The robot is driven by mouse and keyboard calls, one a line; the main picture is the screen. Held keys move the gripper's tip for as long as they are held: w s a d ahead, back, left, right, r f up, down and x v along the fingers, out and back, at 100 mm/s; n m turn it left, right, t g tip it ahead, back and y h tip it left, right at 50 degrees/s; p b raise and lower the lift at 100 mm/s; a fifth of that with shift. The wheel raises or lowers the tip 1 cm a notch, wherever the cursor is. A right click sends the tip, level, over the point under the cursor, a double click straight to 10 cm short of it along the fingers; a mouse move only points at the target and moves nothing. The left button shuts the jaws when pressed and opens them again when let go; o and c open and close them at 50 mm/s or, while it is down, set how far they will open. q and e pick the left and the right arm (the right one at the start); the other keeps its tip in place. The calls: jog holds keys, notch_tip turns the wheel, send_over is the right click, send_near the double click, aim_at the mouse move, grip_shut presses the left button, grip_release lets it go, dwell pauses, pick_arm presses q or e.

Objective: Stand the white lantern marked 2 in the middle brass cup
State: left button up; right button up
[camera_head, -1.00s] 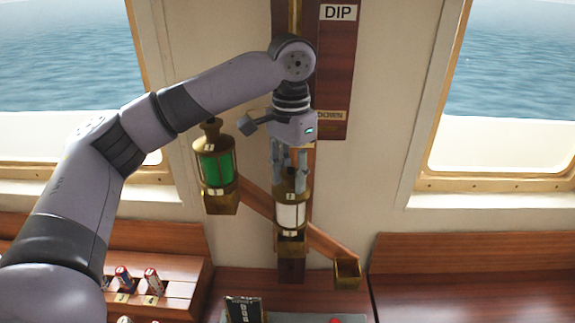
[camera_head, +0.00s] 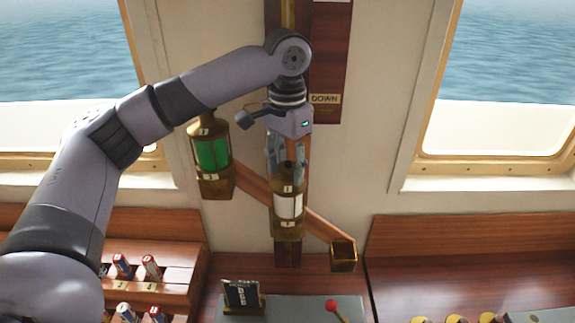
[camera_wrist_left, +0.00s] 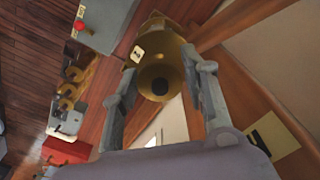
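The white lantern (camera_head: 289,206) is upright, with brass ends and a white pane, below my left gripper (camera_head: 286,168). Its base is at the middle brass cup (camera_head: 288,234) on the slanted wooden bar; I cannot tell whether it rests on the cup's floor. A green lantern (camera_head: 212,153) stands in the left cup (camera_head: 217,186). The right cup (camera_head: 344,257) is empty. My right gripper is not in view.
A wooden rack (camera_head: 180,275) with small red, white and blue items is at the lower left. A small black board (camera_head: 241,296) and a red-knobbed lever (camera_head: 331,305) are below the bar. The wall right of the bar is clear.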

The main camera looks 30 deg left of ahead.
pick_arm(q)
jog(key=o, duration=0.3)
jog(key=shift+s, duration=0.1)
notch_tip(320, 180, up, 12)
dwell(0.6)
jog(key=shift+f, duration=0.1)
